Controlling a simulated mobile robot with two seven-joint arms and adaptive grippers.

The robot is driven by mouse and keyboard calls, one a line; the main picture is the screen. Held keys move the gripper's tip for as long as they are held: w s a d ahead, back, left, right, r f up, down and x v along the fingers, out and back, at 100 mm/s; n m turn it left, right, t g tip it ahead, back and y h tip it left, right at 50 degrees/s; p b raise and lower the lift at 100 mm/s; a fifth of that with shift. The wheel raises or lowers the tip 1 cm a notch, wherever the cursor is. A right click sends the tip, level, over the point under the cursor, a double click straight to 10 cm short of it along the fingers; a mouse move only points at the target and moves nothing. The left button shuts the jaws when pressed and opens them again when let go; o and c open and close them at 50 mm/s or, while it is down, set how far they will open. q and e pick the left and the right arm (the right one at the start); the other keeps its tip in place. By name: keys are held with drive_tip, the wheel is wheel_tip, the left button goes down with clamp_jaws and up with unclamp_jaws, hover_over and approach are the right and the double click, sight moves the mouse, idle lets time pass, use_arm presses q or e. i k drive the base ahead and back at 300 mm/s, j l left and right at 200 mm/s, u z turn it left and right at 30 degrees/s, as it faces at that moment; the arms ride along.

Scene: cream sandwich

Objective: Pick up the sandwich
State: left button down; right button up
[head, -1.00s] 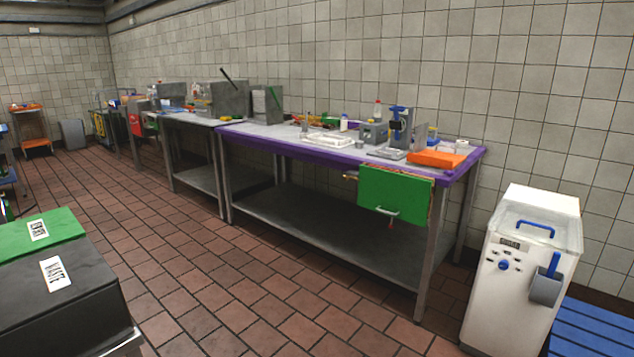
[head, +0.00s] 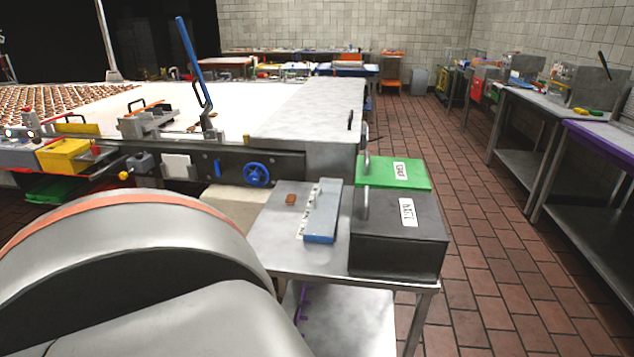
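A small brown piece (head: 291,199), which looks like a cream sandwich, lies on a small metal side table (head: 265,240). It is just left of a blue-grey block with a white marked edge (head: 322,212). Many similar brown pieces (head: 45,100) cover a wide surface at the far left. Neither of my grippers is in view. A large grey part of my own arm with an orange band fills the lower left and hides part of the scene behind it.
A black bin (head: 398,245) and a green-lidded bin (head: 393,172) stand at the table's right. A long machine (head: 235,165) with a blue handwheel (head: 256,175) runs behind it. The tiled floor (head: 490,240) to the right is clear. A purple-edged table (head: 600,150) stands at far right.

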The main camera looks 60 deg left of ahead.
sight(291, 199)
drive_tip(key=u, duration=2.05)
drive_tip(key=i+j, duration=0.45)
drive_tip(key=j, duration=0.15)
drive_tip(key=j+u, duration=0.05)
